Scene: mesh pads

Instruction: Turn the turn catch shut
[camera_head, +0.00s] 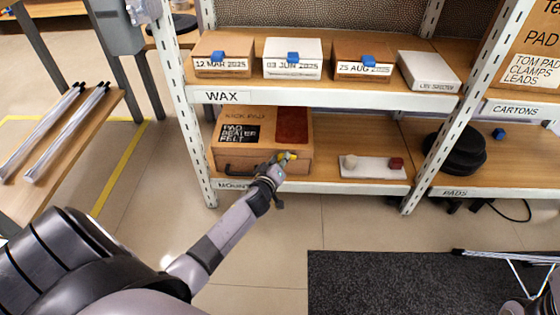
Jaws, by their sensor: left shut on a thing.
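A brown wooden box (225,160) with a black label and a dark red patch stands on the lower shelf. My left gripper (279,165) is at the box's front face, right of a dark handle (240,170). It is shut on a small yellow piece (291,156), which looks like the turn catch. The gripper hides much of the catch, so its exact angle cannot be told. My right gripper is not in view.
A white tray (372,174) with two small blocks lies right of the box. Black round pads (455,150) are further right, beyond a white upright. A dark mat (400,285) lies on the floor.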

